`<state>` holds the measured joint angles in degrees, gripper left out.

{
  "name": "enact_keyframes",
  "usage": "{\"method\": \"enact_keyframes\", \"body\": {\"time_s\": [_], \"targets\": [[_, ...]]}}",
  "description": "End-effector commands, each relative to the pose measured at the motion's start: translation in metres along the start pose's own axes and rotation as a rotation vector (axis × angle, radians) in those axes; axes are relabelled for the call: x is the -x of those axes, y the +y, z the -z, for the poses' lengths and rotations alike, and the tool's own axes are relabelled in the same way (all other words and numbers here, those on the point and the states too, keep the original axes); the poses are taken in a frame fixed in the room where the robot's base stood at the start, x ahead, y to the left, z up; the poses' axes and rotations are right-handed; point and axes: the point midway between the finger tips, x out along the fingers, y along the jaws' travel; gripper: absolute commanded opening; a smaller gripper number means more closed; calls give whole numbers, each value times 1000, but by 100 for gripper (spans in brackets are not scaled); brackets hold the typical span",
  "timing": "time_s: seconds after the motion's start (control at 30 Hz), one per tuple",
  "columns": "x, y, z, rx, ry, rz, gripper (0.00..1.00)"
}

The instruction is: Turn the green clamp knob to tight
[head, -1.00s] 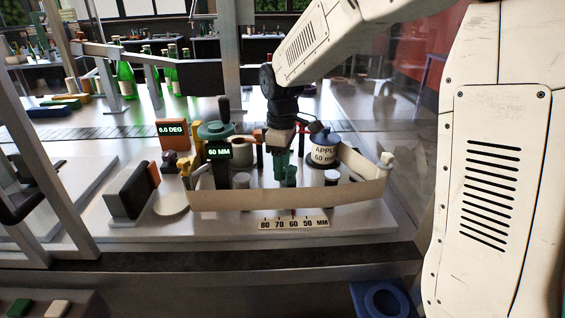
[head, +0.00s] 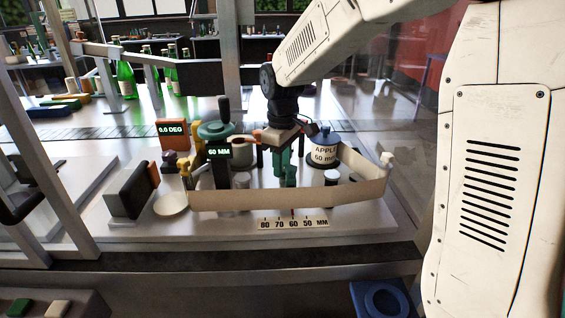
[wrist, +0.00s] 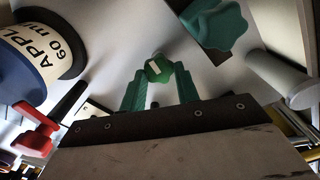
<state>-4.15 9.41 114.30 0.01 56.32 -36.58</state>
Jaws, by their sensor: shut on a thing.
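The green clamp knob (wrist: 159,68) shows in the wrist view as a small faceted knob with a pale mark on its face. It sits between the two green fingertips of my gripper (wrist: 158,78), which is shut on it. In the head view my gripper (head: 285,172) points straight down behind the pale curved band. The knob cannot be told apart from the green fingers there. Its tightness cannot be read from these views.
A pale band (head: 330,195) curves across the front, above a millimetre scale (head: 293,223). A labelled spool (head: 324,152) stands to the right. A green-topped post (head: 215,130) and a 60 MM display (head: 219,152) stand left. A larger teal lobed part (wrist: 215,22) is near the fingers.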

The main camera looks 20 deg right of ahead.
Motion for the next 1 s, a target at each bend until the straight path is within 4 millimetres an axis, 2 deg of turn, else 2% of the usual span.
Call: {"method": "enact_keyframes", "body": {"time_s": [1.0], "targets": [[1,4,-2,-958,3,-1,8]]}}
